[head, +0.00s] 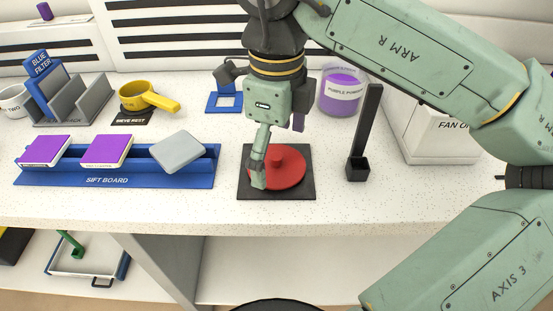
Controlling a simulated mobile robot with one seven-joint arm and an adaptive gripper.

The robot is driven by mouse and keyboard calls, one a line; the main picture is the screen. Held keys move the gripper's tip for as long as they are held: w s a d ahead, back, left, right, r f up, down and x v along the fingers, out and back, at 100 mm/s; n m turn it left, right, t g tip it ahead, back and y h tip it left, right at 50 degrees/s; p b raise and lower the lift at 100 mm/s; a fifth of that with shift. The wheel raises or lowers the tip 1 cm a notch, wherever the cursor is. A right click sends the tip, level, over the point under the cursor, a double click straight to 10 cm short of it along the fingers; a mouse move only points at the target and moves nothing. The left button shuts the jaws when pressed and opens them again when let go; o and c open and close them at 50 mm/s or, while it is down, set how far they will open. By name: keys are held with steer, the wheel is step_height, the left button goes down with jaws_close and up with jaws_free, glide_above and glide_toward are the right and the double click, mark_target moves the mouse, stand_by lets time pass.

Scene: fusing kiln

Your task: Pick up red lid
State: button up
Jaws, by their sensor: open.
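The red lid (293,175) is a flat round disc with a short knob (277,155) in its middle. It lies on a square black mat (308,191) near the counter's front edge. My gripper (262,170) is over the left part of the lid, pointing down. One green finger shows at the left of the knob, its tip close to the lid's surface. The other finger is hidden or hard to make out. The gripper is open, and the knob is not visibly held.
A blue sift board (200,180) with purple-topped blocks and a grey piece lies left. A black upright holder (357,171) stands right of the mat. Behind are a purple powder jar (341,92), a white fan box (428,135) and a yellow sieve (135,97). The front counter strip is clear.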

steer(key=shift+f, duration=0.55)
steer(key=shift+c, duration=0.6)
steer(key=c, duration=1.2)
steer(key=shift+s, duration=0.1)
